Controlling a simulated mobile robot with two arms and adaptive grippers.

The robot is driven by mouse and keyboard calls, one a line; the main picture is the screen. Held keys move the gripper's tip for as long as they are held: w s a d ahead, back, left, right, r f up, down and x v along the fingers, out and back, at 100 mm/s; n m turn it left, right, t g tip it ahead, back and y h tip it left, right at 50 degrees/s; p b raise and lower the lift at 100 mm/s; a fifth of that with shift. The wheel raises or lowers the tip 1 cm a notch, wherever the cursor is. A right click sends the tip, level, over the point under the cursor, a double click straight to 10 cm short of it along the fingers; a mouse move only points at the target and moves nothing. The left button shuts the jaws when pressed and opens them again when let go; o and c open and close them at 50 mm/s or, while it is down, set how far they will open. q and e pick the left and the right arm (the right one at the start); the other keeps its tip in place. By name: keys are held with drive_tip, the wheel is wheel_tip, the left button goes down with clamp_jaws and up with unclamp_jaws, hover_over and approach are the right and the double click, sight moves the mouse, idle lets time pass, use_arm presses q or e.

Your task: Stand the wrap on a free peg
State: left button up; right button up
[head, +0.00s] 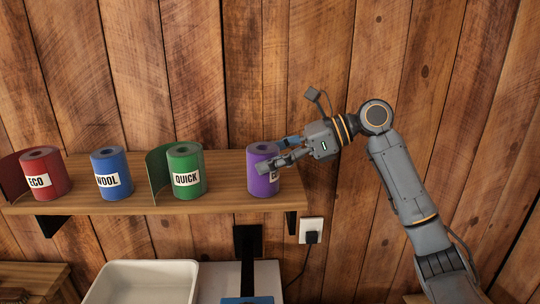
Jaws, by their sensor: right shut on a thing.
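A purple wrap (261,166) is upright at the right end of the wooden shelf (226,182). My right gripper (275,160) reaches in from the right and is shut on it, with fingers covering part of its white label. I cannot tell whether its base touches the shelf. A red wrap (50,164) marked ECO, a blue wrap (109,163) marked WOOL and a green wrap (187,160) marked QUICK stand upright to its left. The red and green ones have loose flaps on their left. No bare peg is visible; any pegs under the wraps are hidden. My left gripper is out of view.
The plank wall is close behind. Below are a white basin (143,264), a black upright fixture (248,244) and a white socket with a plug (312,231). A wooden surface (30,279) shows at lower left.

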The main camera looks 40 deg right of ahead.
drive_tip(key=o, duration=0.9)
drive_tip(key=v, duration=1.1)
drive_tip(key=shift+p, duration=0.45)
drive_tip(key=shift+f, duration=0.15)
